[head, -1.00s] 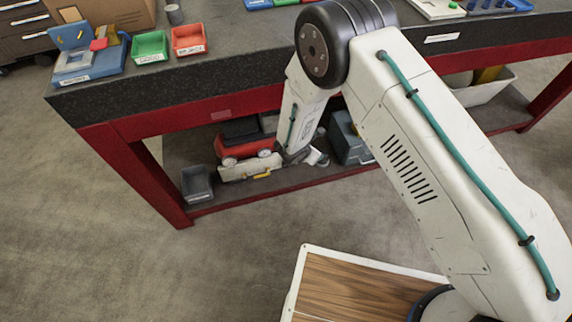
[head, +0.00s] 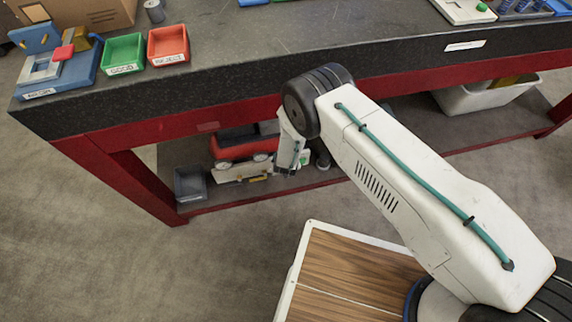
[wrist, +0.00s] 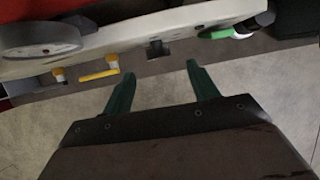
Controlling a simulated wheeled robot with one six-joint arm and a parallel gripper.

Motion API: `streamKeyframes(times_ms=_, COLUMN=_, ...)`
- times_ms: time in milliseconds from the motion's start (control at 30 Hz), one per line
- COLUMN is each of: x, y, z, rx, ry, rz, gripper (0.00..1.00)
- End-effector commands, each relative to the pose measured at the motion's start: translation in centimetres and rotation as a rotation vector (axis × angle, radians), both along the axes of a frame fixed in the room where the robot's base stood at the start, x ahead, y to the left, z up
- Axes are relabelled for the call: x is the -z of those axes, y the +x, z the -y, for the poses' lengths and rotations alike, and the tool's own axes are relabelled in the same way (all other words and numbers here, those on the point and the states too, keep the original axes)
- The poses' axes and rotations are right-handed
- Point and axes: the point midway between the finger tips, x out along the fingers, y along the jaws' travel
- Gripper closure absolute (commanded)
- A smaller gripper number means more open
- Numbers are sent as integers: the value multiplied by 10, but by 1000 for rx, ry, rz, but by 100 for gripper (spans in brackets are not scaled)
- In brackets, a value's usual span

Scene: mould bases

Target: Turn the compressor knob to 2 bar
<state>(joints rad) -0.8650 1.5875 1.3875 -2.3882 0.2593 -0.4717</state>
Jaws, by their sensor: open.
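The compressor, with a red tank (head: 235,142), sits on the lower shelf under the bench, above a pale base (head: 232,173). In the wrist view its pale panel (wrist: 125,38) runs across the top. A round grey disc (wrist: 45,36) is at the left, yellow-handled fittings (wrist: 98,74) hang below, and a small dark block (wrist: 157,48), possibly the knob, is at the middle. I cannot read any scale. My gripper (wrist: 160,71) is open and empty, its green fingers pointing at the panel just below the dark block, apparently apart from it. My arm hides part of the compressor in the head view.
The bench's dark top (head: 290,50) and red frame (head: 170,130) overhang the shelf. A dark bin (head: 190,184) stands at the shelf's left and a white tub (head: 487,95) at its right. A green-tipped item (wrist: 218,34) is right of the dark block.

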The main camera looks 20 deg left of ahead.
Motion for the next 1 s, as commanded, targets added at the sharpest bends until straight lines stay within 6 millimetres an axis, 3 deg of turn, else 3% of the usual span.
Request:
streamKeyframes(times_ms=300, x=45, y=16, z=-7, rx=2, ry=1, rz=0, gripper=41)
streamKeyframes(times_ms=767, x=55, y=23, z=-8, rx=5, ry=1, rz=1, gripper=41)
streamKeyframes(times_ms=900, x=55, y=23, z=-8, rx=5, ry=1, rz=1, gripper=80)
streamKeyframes(times_ms=933, x=55, y=23, z=-8, rx=5, ry=1, rz=1, gripper=86)
streamKeyframes(times_ms=1000, x=55, y=23, z=-8, rx=5, ry=1, rz=1, gripper=86)
